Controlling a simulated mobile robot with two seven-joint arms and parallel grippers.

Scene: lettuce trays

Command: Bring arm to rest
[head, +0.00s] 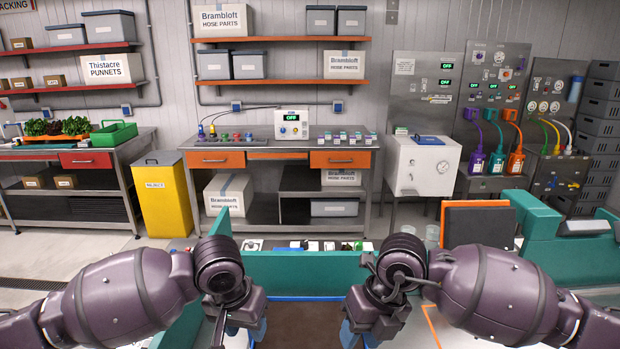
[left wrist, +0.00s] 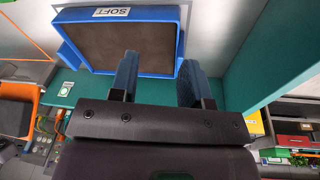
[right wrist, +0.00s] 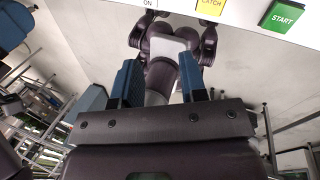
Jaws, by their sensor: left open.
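My left gripper (head: 240,330) hangs low at the bottom of the head view, left of centre. In the left wrist view its blue fingers (left wrist: 160,80) are apart with nothing between them, in front of a blue tray marked SOFT (left wrist: 184,20) with a brown inside. My right gripper (head: 362,330) hangs at a similar height, right of centre. In the right wrist view its blue fingers (right wrist: 159,80) are also apart and empty. Both arms are bent inward, and the two grippers are clear of each other.
Teal panels (head: 300,271) stand just in front of and beside my grippers. A brown surface (head: 305,325) lies between them. A yellow bin (head: 163,195), a workbench (head: 280,150) and a white box with a gauge (head: 422,165) stand further back. A green START button (right wrist: 283,16) shows in the right wrist view.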

